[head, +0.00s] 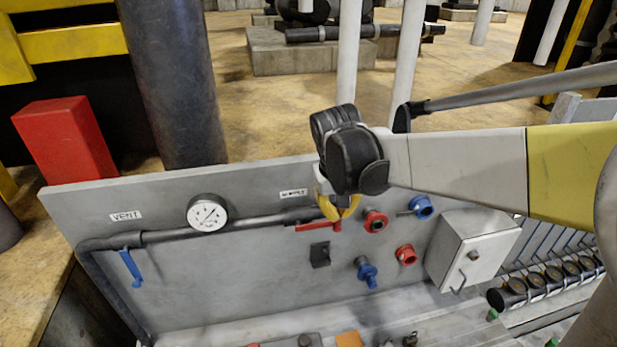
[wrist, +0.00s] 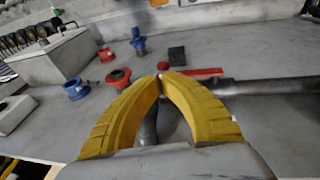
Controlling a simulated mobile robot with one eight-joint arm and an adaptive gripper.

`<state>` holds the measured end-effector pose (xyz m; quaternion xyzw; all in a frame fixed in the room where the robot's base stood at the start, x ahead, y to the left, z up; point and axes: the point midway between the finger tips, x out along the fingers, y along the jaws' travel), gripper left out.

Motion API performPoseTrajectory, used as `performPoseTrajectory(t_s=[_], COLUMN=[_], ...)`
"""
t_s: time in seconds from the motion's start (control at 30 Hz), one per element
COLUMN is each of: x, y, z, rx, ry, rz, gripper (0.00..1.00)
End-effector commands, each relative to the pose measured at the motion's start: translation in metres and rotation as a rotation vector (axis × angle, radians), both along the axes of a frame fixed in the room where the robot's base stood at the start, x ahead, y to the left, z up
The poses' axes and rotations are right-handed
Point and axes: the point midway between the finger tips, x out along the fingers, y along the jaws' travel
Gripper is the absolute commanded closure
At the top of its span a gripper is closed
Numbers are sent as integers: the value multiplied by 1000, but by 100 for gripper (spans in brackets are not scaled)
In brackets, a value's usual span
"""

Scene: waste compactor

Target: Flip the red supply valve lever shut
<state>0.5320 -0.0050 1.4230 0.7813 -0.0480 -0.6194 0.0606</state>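The red supply valve lever (head: 318,227) lies about level, just below the dark pipe on the grey panel, under a small label. My gripper (head: 338,214) is at the lever's right end in the head view, with its yellow fingers pointing down. In the wrist view the fingertips (wrist: 161,78) come together and look shut. The lever (wrist: 200,72) extends to the right from just beyond the tips there. The fingers hide part of the pipe and the valve body. I cannot tell whether the tips touch the lever; it does not appear gripped.
Red and blue fittings (head: 375,221) and a black block (head: 320,254) are on the panel near my gripper. A grey box (head: 470,250) stands to the right. A gauge (head: 207,213) and a blue vent lever (head: 131,268) are to the left.

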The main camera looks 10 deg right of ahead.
Motion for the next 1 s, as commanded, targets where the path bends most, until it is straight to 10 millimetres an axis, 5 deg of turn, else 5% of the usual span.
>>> performPoseTrajectory(t_s=[0.3,1.0], x=[8,8], y=[-5,1], z=[-32,-40], rx=[0,52], ry=[0,0], rz=[0,0], gripper=[100,100])
